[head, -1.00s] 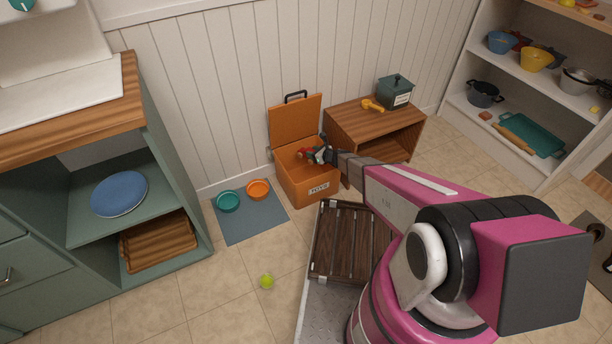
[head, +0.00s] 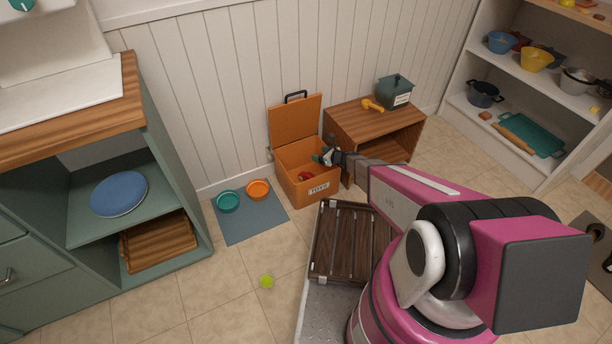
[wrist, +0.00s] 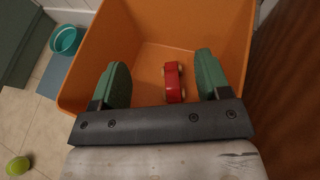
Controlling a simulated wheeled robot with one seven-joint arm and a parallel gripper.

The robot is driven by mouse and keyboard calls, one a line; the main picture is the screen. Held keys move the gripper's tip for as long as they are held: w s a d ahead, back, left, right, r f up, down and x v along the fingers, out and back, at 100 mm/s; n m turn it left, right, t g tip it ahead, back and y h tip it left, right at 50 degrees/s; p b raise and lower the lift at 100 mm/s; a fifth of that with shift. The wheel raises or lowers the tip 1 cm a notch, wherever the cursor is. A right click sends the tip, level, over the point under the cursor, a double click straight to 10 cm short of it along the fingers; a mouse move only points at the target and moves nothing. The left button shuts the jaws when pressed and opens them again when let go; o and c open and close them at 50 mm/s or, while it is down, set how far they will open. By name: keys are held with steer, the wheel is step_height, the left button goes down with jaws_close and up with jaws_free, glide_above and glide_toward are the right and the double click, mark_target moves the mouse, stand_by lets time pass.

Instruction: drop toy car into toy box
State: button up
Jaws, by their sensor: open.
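The toy car is red with pale wheels. In the wrist view the toy car (wrist: 173,82) is inside the orange toy box (wrist: 90,55), seen between my fingers and apart from them. In the head view the toy car (head: 305,176) is a small red shape low in the toy box (head: 296,188), whose lid stands open against the wall. My gripper (wrist: 158,80) has its two green fingers spread wide and empty. In the head view my gripper (head: 322,157) is over the box's right side.
A wooden side table (head: 372,122) stands right of the box, with a lidded canister (head: 395,92) and a yellow toy (head: 372,105) on it. A mat (head: 250,228) with two bowls lies to the left. A green ball (head: 266,282) is on the open floor.

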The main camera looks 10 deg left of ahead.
steer(key=v, duration=0.5)
steer(key=shift+s+d, duration=0.2)
steer(key=shift+d, duration=0.1)
steer(key=shift+r, duration=0.1)
